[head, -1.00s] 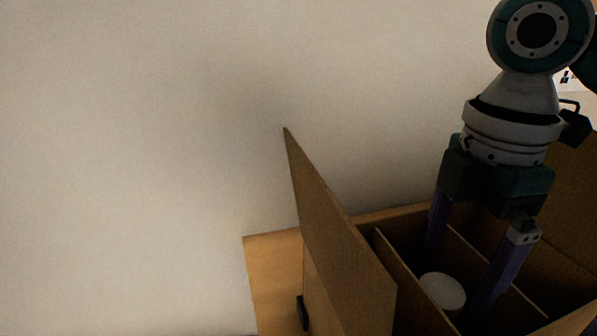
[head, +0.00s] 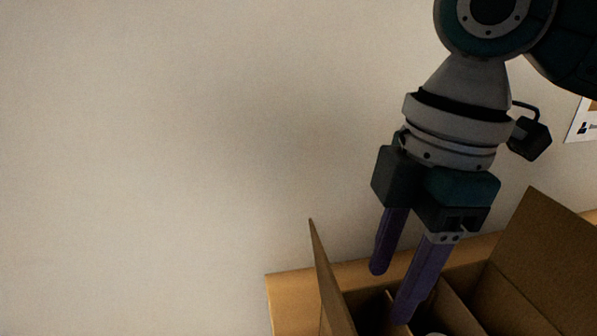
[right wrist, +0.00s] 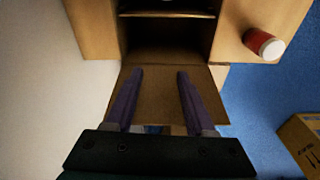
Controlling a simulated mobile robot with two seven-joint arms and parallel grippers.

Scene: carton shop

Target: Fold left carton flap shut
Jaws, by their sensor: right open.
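The carton stands at the lower right of the head view, open at the top. Its left flap (head: 328,285) stands up, tilted slightly outward; it also shows as a brown panel in the right wrist view (right wrist: 158,100). My right gripper (head: 390,294) is open and empty, pointing down over the carton's left part, to the right of the left flap. In the right wrist view its purple fingers (right wrist: 160,76) lie across the picture of the flap; I cannot tell whether they touch it. My left gripper is not in view.
The carton's right flap (head: 548,250) stands up. Dividers (head: 462,310) split the inside. A wooden table (head: 290,300) lies around the carton, against a pale wall. A red and white container (right wrist: 262,44) is on the table. Another carton (right wrist: 302,142) sits beyond, over blue floor.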

